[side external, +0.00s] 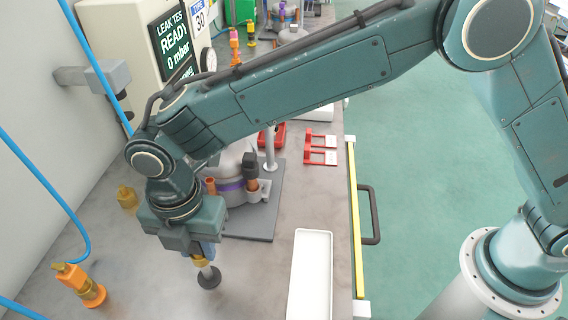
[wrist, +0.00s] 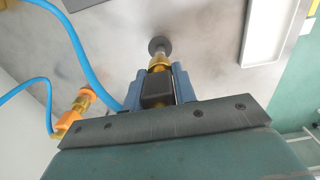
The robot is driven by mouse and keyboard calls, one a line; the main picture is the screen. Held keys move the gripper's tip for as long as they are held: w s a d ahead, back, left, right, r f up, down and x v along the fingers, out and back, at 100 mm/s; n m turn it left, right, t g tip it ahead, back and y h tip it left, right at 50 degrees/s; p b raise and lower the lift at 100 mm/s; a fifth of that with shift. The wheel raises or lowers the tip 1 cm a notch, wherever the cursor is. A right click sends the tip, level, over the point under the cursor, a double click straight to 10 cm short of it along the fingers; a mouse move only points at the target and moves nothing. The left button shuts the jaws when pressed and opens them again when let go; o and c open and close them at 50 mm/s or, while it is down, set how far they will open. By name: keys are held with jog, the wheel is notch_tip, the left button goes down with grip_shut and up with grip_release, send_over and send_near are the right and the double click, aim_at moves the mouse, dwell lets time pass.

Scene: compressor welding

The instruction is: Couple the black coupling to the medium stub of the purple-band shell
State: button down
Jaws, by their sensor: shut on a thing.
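My gripper (side external: 203,256) is low over the bench on the near side of the shell, pointing down. In the wrist view its blue fingers (wrist: 159,88) are shut on the black coupling (wrist: 158,90), which has a black block, a brass collar, a grey barrel and a dark disc end. The disc end (side external: 208,278) shows below the gripper in the side view; I cannot tell if it touches the bench. The purple-band shell (side external: 229,188) stands on a dark plate behind the gripper, partly hidden by my arm. A copper stub (side external: 210,185) shows on its left; I cannot tell which stub is medium.
An orange coupling (side external: 82,286) stands at left front, a brass fitting (side external: 127,197) behind it. A white tray (side external: 311,275) lies at right. Red holders (side external: 320,148) and a pale post (side external: 270,148) stand behind. Blue hoses (side external: 45,180) hang at left. Bare bench surrounds the gripper.

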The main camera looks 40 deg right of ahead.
jog(key=w+d+r, duration=0.8)
jog(key=w+r, duration=0.1)
jog(key=r, duration=0.3)
jog(key=shift+w+r, duration=0.4)
jog(key=shift+f, duration=0.1)
send_over(210, 180)
jog(key=shift+f, duration=2.95)
jog(key=shift+f, duration=1.3)
jog(key=c, duration=1)
grip_release()
jog(key=shift+c, duration=0.2)
jog(key=shift+r, duration=0.1)
notch_tip(210, 180, up, 14)
